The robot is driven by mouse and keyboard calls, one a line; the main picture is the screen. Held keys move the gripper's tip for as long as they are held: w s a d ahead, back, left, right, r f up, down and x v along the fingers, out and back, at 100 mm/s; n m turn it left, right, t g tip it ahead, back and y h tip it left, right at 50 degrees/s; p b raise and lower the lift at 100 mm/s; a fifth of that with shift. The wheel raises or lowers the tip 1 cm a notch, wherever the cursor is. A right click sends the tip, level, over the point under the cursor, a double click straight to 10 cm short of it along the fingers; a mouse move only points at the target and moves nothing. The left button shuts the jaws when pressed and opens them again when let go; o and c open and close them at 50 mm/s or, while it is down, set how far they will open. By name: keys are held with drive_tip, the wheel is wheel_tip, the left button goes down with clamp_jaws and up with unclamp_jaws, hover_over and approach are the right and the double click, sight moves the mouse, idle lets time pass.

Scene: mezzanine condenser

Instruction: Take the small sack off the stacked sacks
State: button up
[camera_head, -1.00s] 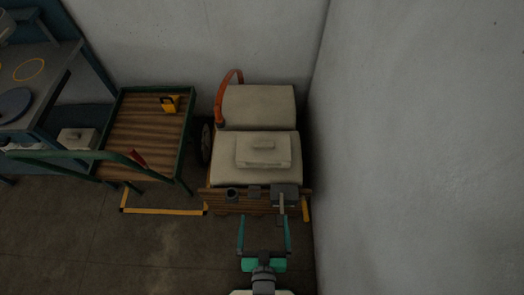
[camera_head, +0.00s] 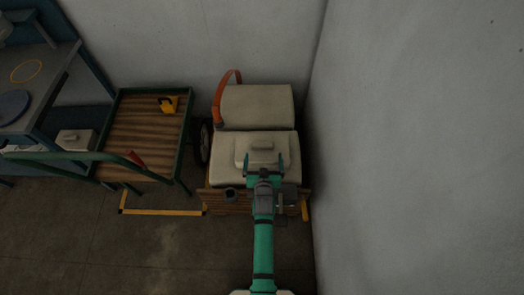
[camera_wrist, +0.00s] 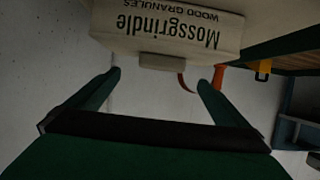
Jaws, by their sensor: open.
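The small sack (camera_head: 241,152) is pale cream, with a raised grip on top (camera_head: 262,145). It lies flat on the front of the stacked sacks (camera_head: 225,172). My gripper (camera_head: 264,160) is open and empty, its fingers at the sack's near side in the head view. In the wrist view, a cream sack face with upside-down "Mossgrindle" print (camera_wrist: 170,28) and a small block (camera_wrist: 160,62) lie beyond my open fingers (camera_wrist: 160,80). I cannot tell which sack bears the print. My arm hides part of the near sack edge.
The sacks rest on a wooden cart (camera_head: 215,203) with an orange curved handle (camera_head: 219,105). A wall (camera_head: 420,150) stands close on the right. Floor (camera_head: 160,255) is clear at front left.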

sight(262, 143)
drive_tip(key=x, duration=0.4)
drive_tip(key=shift+w, duration=0.4)
drive_tip(key=shift+a+x, duration=0.2)
drive_tip(key=shift+x, duration=2.45)
drive_tip(key=shift+r, duration=0.1)
drive_tip(key=shift+c, duration=0.3)
drive_tip(key=c, duration=2)
drive_tip(key=shift+w+r, duration=0.2)
drive_tip(key=shift+r, duration=0.1)
drive_tip(key=shift+c, duration=0.6)
